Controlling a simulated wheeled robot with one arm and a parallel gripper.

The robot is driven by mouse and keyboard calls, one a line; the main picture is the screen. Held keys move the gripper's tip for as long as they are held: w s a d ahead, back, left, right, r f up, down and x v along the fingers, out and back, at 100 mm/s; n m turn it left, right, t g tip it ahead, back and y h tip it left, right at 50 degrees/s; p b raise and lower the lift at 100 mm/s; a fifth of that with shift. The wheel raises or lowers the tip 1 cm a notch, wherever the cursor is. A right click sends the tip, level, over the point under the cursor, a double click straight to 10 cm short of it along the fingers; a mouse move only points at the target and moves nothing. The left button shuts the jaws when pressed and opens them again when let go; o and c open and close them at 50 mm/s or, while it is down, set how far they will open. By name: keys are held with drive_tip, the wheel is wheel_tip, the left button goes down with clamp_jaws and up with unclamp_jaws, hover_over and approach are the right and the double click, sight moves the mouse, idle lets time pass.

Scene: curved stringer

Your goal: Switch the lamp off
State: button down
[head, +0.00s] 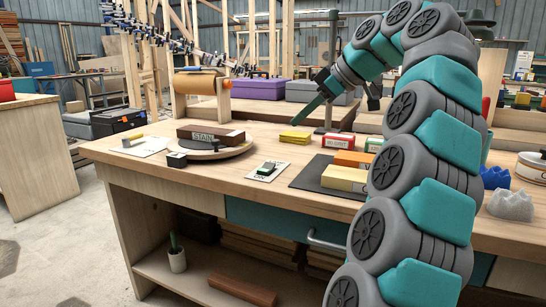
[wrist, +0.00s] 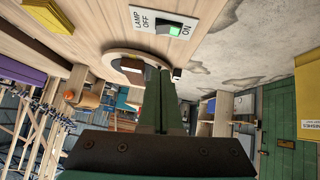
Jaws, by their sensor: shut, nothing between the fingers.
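The lamp switch (head: 267,171) lies on the workbench top, a white plate with a dark and green rocker. In the wrist view the switch plate (wrist: 164,22) reads LAMP, OFF and ON, and the rocker shows bright green at its ON side. My gripper (head: 299,121) is shut and empty, held in the air above the bench, behind and to the right of the switch and apart from it. Its green fingers (wrist: 158,72) show close together in the wrist view. I cannot tell for sure which thing is the lamp.
A round turntable (head: 209,151) carrying a long STAIN box (head: 211,135) stands left of the switch. A dark mat (head: 308,176) with yellow and orange boxes lies to its right. Yellow pads (head: 295,137) lie behind.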

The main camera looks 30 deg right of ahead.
drive_tip(key=b, duration=0.4)
approach(265, 164)
wheel_tip(265, 164, up, 2)
drive_tip(key=x, duration=0.5)
drive_tip(key=shift+w+a+r, duration=0.1)
drive_tip(key=shift+a+r, duration=0.25)
drive_tip(key=shift+w+d+f, duration=0.1)
drive_tip(key=shift+d+f, duration=0.1)
drive_tip(key=shift+f, duration=1.45)
